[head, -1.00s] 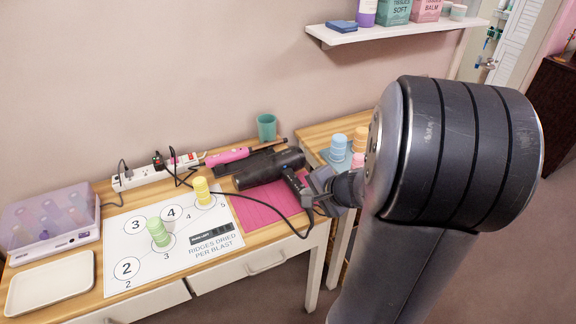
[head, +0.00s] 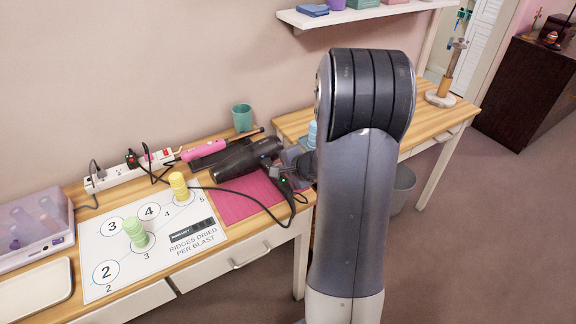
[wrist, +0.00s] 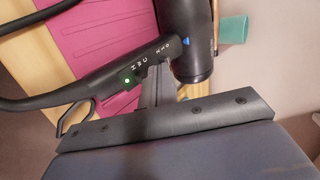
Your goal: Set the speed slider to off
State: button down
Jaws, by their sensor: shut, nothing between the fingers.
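The black hair dryer (head: 240,158) lies on the pink mat (head: 238,205) near the table's right end, and its barrel also shows in the wrist view (wrist: 190,45). Its handle (wrist: 90,83) runs to the lower left in the wrist view, with small white markings and a lit green spot (wrist: 127,80). The slider itself is too small to make out, so its setting cannot be told. My gripper (wrist: 156,78) is shut and empty, its fingertips at the handle beside the green spot. Whether they touch it cannot be told. In the head view my arm partly hides the gripper (head: 298,163).
A dark cord loops over the mat to a white power strip (head: 130,172). Green (head: 136,232) and yellow (head: 179,186) stacks stand on the white chart (head: 150,260) at left.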

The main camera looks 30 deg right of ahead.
jog(key=shift+w+f, duration=0.15)
jog(key=shift+w, duration=0.05)
jog(key=shift+w+a+b, duration=0.15)
jog(key=shift+w+b, duration=0.2)
jog(key=shift+w, duration=0.3)
jog(key=shift+w+a, duration=0.1)
jog(key=shift+w, duration=0.5)
jog(key=shift+r, duration=0.2)
